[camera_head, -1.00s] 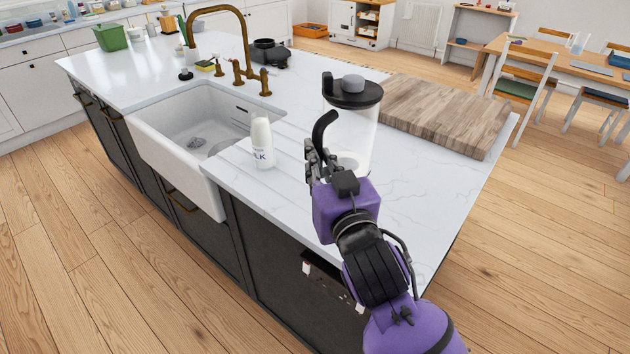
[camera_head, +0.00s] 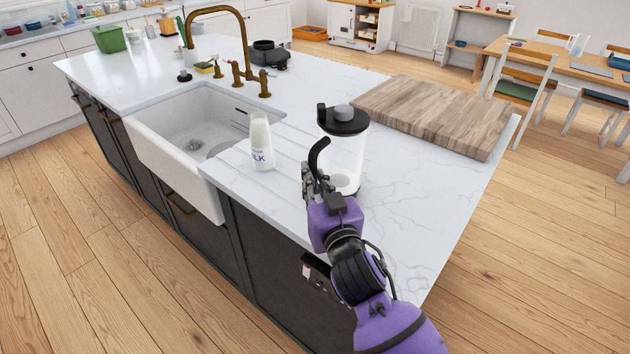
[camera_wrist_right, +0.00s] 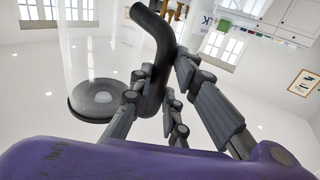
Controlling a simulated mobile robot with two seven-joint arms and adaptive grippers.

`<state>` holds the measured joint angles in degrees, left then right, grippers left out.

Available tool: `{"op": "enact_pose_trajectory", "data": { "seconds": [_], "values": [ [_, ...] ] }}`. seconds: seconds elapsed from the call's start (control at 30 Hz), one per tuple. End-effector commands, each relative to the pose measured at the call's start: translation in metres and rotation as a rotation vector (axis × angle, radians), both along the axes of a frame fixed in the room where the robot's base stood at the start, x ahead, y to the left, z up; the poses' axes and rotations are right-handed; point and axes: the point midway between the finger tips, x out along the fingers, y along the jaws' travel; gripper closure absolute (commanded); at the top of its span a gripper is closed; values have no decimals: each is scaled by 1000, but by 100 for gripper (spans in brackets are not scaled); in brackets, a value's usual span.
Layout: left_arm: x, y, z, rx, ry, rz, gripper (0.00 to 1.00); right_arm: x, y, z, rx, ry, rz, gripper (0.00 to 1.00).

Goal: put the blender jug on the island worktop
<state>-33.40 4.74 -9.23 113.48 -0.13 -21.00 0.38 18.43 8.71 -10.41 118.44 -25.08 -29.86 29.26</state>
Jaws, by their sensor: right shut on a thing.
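The blender jug (camera_head: 354,155) is clear, with a black lid and a black curved handle (camera_head: 316,155). It is upright over the near right part of the white island worktop (camera_head: 425,195); I cannot tell whether its base touches the surface. My right gripper (camera_head: 314,182) is shut on the handle. In the right wrist view, the gripper's fingers (camera_wrist_right: 165,100) lie on both sides of the black handle (camera_wrist_right: 155,55), and the jug's round lid (camera_wrist_right: 97,99) shows. My left gripper is not in view.
A milk bottle (camera_head: 261,142) stands left of the jug, beside the white sink (camera_head: 165,150). A wooden board (camera_head: 435,115) lies behind and right of the jug. A brass tap (camera_head: 245,40) rises behind the sink. The worktop right of the jug is clear.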

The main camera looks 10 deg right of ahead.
Motion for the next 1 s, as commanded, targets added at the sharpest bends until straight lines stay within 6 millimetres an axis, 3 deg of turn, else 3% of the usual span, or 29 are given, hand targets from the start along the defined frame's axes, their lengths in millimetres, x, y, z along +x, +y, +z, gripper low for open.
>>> {"op": "enact_pose_trajectory", "data": {
  "seconds": [0.2, 0.23, 0.37, 0.73, 0.87, 1.0],
  "values": [
    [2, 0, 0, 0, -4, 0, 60, 0, 0, 0, -1, -6, 1, 100],
    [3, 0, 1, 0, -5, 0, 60, 0, 0, -2, 1, 0, 0, 82],
    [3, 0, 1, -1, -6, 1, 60, 0, 0, -2, 0, 0, 0, 66],
    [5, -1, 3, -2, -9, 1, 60, 0, 0, 3, -1, -2, 0, 66],
    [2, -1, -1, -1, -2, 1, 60, -19, -2, -2, 1, 3, 0, 66],
    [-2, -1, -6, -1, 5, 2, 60, -49, -4, -3, 2, 6, -1, 66]
  ]
}}
